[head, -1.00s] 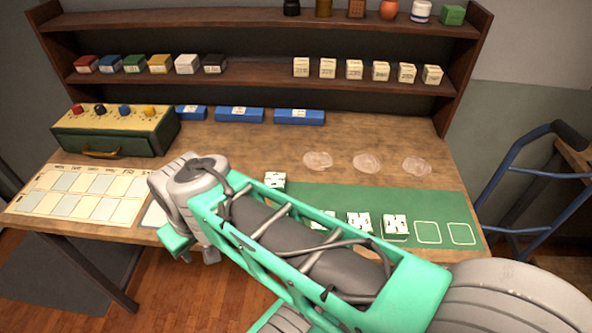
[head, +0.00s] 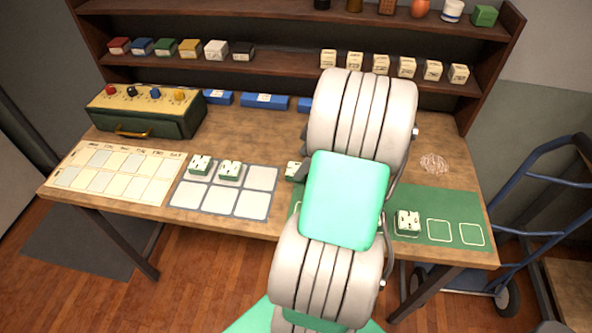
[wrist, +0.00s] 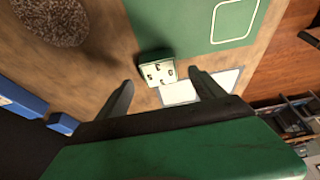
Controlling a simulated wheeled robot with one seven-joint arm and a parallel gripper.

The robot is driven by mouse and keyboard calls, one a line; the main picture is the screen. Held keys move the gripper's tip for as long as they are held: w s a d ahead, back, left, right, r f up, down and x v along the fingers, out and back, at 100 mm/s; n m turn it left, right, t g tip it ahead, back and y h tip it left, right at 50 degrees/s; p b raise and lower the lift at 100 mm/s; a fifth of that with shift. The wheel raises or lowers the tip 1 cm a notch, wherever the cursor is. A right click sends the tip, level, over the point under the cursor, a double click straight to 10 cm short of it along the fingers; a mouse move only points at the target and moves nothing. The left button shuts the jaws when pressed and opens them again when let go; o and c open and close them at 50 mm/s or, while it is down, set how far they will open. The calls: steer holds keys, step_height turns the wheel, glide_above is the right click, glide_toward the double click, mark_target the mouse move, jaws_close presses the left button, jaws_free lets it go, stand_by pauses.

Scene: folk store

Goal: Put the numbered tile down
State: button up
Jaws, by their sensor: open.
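A white-faced, green-backed tile (wrist: 158,73) with dark marks lies on bare wood at the edge of the green mat (wrist: 190,18). In the head view this tile (head: 293,170) shows only partly beside my arm. My gripper (wrist: 163,92) is open, with one finger on either side of the near end of the tile; I cannot tell whether they touch it. My gripper is hidden behind my arm in the head view. Two similar tiles (head: 200,164) (head: 231,170) sit in the top row of the grey grid card (head: 235,203). Another tile (head: 408,221) lies on the green mat.
A cream calendar sheet (head: 120,172) lies left of the grid. A green box with coloured knobs (head: 150,110) and blue blocks (head: 264,101) stand at the back, below the shelves (head: 285,68). A clear disc (head: 434,163) lies behind the mat. A blue hand truck (head: 530,200) stands right.

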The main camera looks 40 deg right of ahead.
mark_target(298, 166)
steer(key=x, duration=0.3)
steer(key=shift+w+f, duration=0.1)
steer(key=shift+f, duration=0.05)
jaws_close()
stand_by(0.6)
